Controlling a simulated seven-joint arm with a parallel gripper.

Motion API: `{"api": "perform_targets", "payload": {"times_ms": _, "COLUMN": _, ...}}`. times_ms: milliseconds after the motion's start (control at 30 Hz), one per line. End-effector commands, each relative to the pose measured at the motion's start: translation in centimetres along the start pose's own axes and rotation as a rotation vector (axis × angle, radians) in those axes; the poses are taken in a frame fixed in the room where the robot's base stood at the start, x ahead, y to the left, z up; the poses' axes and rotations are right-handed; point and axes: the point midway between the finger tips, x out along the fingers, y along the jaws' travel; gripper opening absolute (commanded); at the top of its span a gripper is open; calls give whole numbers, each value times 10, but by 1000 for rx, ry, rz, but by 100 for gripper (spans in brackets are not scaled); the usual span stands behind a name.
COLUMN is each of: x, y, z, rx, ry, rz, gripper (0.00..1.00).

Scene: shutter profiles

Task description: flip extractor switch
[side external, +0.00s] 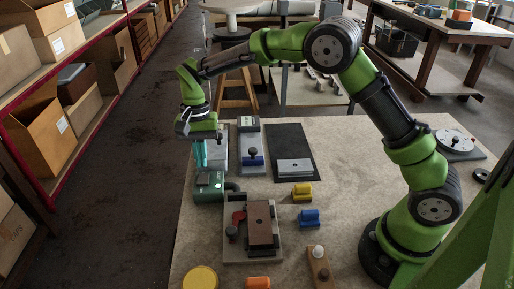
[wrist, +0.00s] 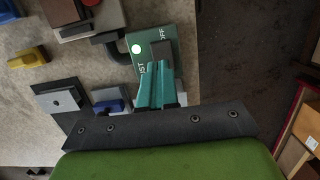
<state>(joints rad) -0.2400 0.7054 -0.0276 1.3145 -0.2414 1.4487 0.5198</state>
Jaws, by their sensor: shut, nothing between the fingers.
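The extractor switch box is a green-topped unit (side external: 209,184) at the table's left edge, with a dark hose on its right side. In the wrist view its green plate (wrist: 142,58) carries white lettering, including OFF at the far end, and a bright pale round lamp. A dark switch lever (wrist: 163,52) stands on the plate beside the lamp. My gripper (side external: 199,166) points down at the box. In the wrist view its teal fingers (wrist: 157,70) are shut and empty, with tips at the lever's near end. I cannot tell whether they touch it.
A brown block on a grey fixture (side external: 236,253) stands just in front of the box. A grey slide with a blue handle (side external: 252,158) and a dark mat (side external: 290,140) lie to its right. Yellow (side external: 302,193) and blue (side external: 308,218) pieces sit mid-table. Shelves of cartons stand left, across the aisle.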

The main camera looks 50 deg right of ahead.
Motion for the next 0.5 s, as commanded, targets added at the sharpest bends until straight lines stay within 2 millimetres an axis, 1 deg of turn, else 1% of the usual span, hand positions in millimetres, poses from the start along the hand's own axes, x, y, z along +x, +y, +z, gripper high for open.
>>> {"api": "perform_targets", "payload": {"times_ms": 33, "x": 10, "y": 0, "z": 1, "rx": -1, "ry": -3, "rz": 2, "gripper": 0}}
{"api": "perform_targets", "payload": {"times_ms": 100, "x": 21, "y": 0, "z": 0, "rx": 0, "ry": -2, "rz": 3, "gripper": 0}}
{"api": "perform_targets", "payload": {"times_ms": 200, "x": 32, "y": 0, "z": 0, "rx": -1, "ry": -1, "rz": 0, "gripper": 0}}
{"api": "perform_targets", "payload": {"times_ms": 333, "x": 41, "y": 0, "z": 0, "rx": -1, "ry": -1, "rz": 0, "gripper": 0}}
{"api": "perform_targets", "payload": {"times_ms": 500, "x": 43, "y": 0, "z": 0, "rx": -1, "ry": 0, "rz": -1, "gripper": 0}}
